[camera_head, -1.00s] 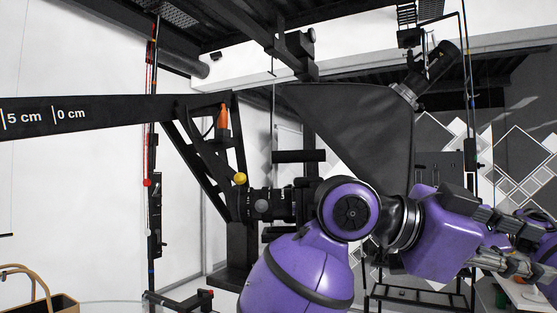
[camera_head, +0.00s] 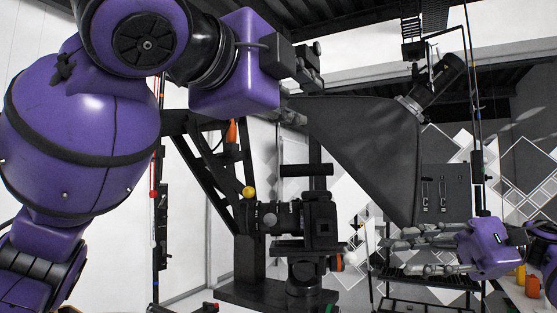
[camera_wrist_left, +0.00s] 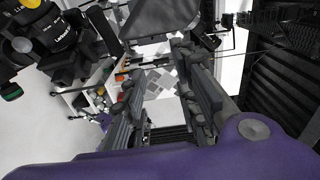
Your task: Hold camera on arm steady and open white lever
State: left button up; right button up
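The black camera (camera_head: 318,220) sits upright on a mount (camera_head: 303,275) on the black arm, its lens pointing left. It also shows at the top left of the left wrist view (camera_wrist_left: 60,40). A small white knob (camera_head: 350,258) shows at the right of the mount; I cannot tell if it is the white lever. My left gripper (camera_head: 312,66) is above the camera, touching nothing I can see; its fingers are spread and empty in the left wrist view (camera_wrist_left: 165,105). My right gripper (camera_head: 392,250) is right of the camera, fingers apart and empty, pointing left.
A large black softbox (camera_head: 365,145) hangs at the right above my right gripper. The black arm's struts (camera_head: 205,170) and a yellow knob (camera_head: 249,192) are left of the camera. A thin upright stand (camera_head: 162,220) is further left. Orange containers (camera_head: 532,285) stand at the lower right.

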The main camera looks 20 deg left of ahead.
aim_at(291, 170)
pick_arm(q)
jog(key=w+a+f+n+y, duration=0.1)
jog(key=w+f, duration=0.2)
jog(key=w, duration=0.1)
jog(key=w+a+f+n+g+y, duration=0.1)
jog(key=w+f, duration=0.2)
jog(key=w, duration=0.2)
jog(key=w+a+f+y, duration=0.1)
jog(key=w+a+f, duration=0.1)
jog(key=w, duration=0.3)
jog(key=shift+w+f+n+g, duration=0.1)
jog(key=shift+f+n+g, duration=0.25)
jog(key=shift+f, duration=0.35)
jog(key=shift+c, duration=0.4)
grip_shut()
